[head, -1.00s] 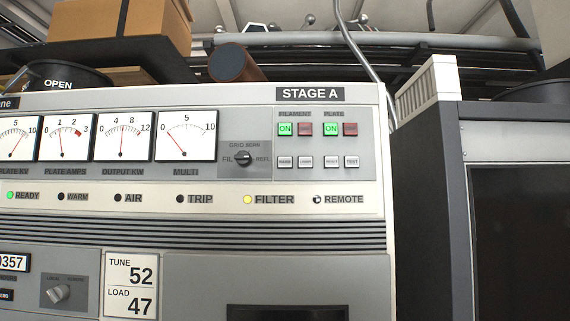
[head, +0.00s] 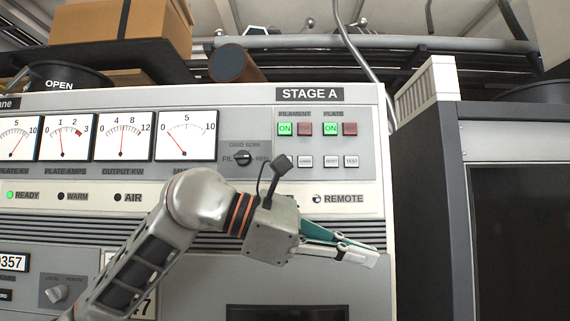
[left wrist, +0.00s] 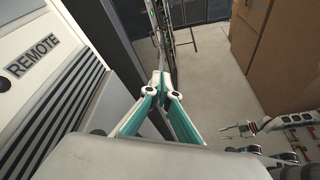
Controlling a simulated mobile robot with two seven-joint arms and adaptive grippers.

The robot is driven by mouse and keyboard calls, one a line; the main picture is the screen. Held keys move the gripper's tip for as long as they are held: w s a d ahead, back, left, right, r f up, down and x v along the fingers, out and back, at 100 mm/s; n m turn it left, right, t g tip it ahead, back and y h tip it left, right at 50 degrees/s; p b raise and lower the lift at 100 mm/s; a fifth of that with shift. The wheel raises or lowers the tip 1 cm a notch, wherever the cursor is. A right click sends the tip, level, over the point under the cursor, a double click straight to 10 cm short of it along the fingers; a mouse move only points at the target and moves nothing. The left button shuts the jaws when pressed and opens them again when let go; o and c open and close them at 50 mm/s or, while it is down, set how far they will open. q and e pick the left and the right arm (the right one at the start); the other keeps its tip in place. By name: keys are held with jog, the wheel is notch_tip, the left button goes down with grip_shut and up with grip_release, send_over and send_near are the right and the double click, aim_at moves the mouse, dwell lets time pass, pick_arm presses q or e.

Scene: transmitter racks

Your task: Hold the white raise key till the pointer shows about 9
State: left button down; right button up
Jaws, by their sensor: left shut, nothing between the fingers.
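The white raise key is hidden in the head view behind my left wrist's camera and cable. The white lower key (head: 305,161) beside its place is visible under the FILAMENT and PLATE buttons. The output kW meter (head: 123,136) has its red pointer near upright, between 4 and 8. The multi meter (head: 186,135) has its pointer left of 5. My left gripper (head: 375,252) is shut and empty, below and right of the keys, pointing right. In the left wrist view its fingers (left wrist: 161,82) meet over open space. What looks like my right gripper (left wrist: 240,130) is small there.
The STAGE A cabinet (head: 340,95) ends just left of a dark rack (head: 428,200). The REMOTE lamp (head: 317,199) sits above my left gripper. In the left wrist view, cardboard boxes (left wrist: 275,50) stand at the right with bare floor (left wrist: 215,75) between.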

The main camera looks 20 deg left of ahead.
pick_arm(q)
jog(key=s+a+r+t+y, duration=0.1)
jog(key=a+r+t+y, duration=0.1)
jog(key=a+r, duration=0.4)
jog(key=s+a+r+n+t+y, duration=0.1)
jog(key=a+r+t+y, duration=0.2)
jog(key=r, duration=0.7)
jog(key=a+t, duration=0.2)
jog(key=shift+s+a+r+t+y, duration=0.3)
jog(key=shift+s+a, duration=0.05)
jog(key=shift+a, duration=0.05)
jog(key=shift+w, duration=0.15)
jog(key=shift+w+a+p, duration=0.25)
jog(key=shift+w+a, duration=0.15)
jog(key=shift+w, duration=0.95)
jog(key=shift+w+a+p, duration=0.2)
jog(key=shift+w+a, duration=0.2)
jog(key=shift+w, duration=1)
jog(key=shift+w+a+p, duration=0.25)
jog(key=shift+w+a, duration=0.15)
jog(key=shift+w, duration=0.95)
jog(key=shift+w, duration=0.15)
jog(key=shift+w+p, duration=0.15)
jog(key=shift+p, duration=0.15)
jog(key=shift+w+a, duration=0.1)
